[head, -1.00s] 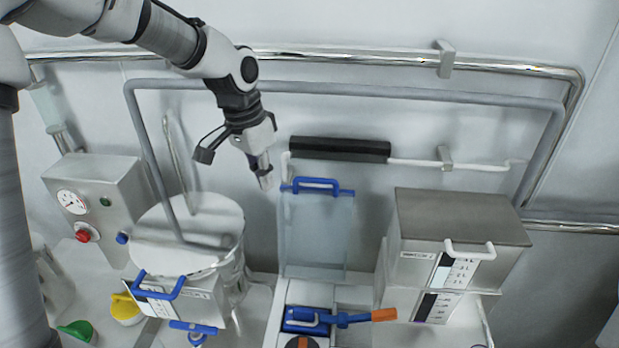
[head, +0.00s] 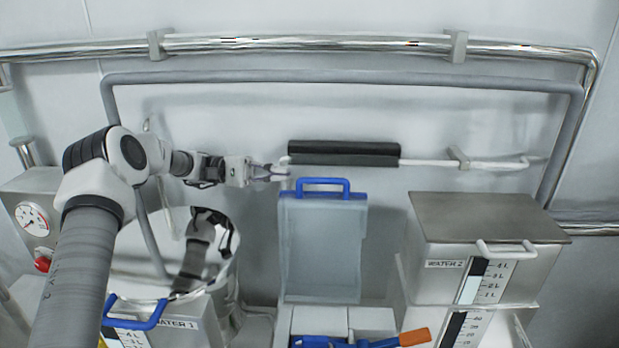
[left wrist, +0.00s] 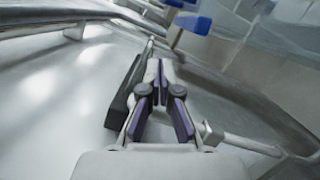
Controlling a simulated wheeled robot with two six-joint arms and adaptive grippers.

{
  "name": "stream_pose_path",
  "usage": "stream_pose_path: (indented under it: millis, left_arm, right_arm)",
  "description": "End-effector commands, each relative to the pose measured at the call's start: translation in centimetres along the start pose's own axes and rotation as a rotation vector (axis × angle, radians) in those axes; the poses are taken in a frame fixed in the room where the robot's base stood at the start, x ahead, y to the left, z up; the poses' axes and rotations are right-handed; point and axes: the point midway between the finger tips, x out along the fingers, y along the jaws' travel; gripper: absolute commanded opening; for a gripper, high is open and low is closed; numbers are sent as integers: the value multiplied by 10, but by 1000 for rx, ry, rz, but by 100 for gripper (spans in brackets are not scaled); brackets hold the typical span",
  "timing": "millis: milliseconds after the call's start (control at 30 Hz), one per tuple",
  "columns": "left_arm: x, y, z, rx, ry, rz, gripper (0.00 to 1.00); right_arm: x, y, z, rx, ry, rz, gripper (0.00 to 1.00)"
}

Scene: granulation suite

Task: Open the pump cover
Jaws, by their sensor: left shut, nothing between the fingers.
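The pump cover (head: 323,245) is a clear, pale panel with a blue handle (head: 323,183) along its top edge. It stands upright against the back wall, behind the pump's white housing (head: 320,322). A blue part with an orange end (head: 414,337) shows at the bottom of the head view. My left gripper (head: 284,173) points right, just left of and slightly above the handle. Its fingers are shut and empty in the left wrist view (left wrist: 160,68). A blue handle (left wrist: 193,22) shows beyond them there. My right gripper is not in view.
A black-sleeved bar (head: 344,153) on the wall runs close to the fingertips. A grey pipe (head: 340,77) and a shiny rail cross above. The Water 2 box (head: 486,243) stands right; the round vessel and Water 1 box (head: 188,322) stand left.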

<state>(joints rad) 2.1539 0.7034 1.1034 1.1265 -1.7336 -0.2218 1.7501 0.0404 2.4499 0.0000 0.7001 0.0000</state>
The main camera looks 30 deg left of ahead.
Motion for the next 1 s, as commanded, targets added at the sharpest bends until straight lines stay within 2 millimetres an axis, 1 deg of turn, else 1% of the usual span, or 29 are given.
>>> stream_pose_path:
  millis: [33,333,367,400,500,567,700,933,1000]
  left_arm:
    - [11,5,2,-3,-3,-2,0]
    - [78,5,3,-3,-2,-4,0]
    - [76,9,12,-3,-1,2,0]
    - [77,9,20,-3,0,3,0]
    - [80,6,32,-2,0,2,0]
    - [81,4,37,-2,0,1,0]
    - [82,0,40,1,0,-1,0]
    - [82,0,40,2,0,-1,0]
    - [82,0,42,11,0,-2,0]
  right_arm:
    - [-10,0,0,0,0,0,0]
    - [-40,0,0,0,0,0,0]
    - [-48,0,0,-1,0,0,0]
    - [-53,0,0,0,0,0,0]
    - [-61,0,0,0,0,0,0]
    - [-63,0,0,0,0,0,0]
    - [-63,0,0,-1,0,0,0]
    - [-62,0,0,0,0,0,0]
    - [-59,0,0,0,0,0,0]
